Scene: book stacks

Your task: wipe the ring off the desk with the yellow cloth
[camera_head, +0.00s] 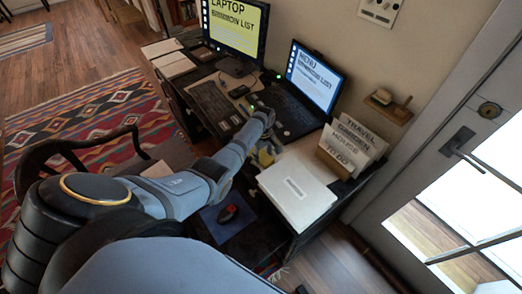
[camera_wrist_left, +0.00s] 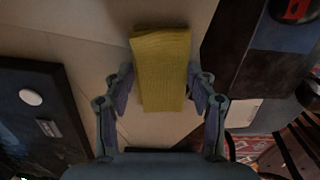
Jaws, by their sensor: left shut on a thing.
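The yellow cloth (camera_wrist_left: 162,70) is held between the two fingers of my left gripper (camera_wrist_left: 162,90) in the left wrist view. It hangs out past the fingertips over a pale surface. In the head view a small part of the cloth (camera_head: 266,158) shows beside my left gripper (camera_head: 259,148), over the desk (camera_head: 253,232) between the laptop (camera_head: 290,103) and a white binder (camera_head: 296,193). My arm and gripper cover part of the desk there. I cannot make out the ring in either view. My right gripper is not in view.
A file holder (camera_head: 346,152) with several folders stands at the desk's right end. A red and black mouse (camera_head: 227,212) lies on a blue pad near the front. A chair (camera_head: 75,148) stands at left.

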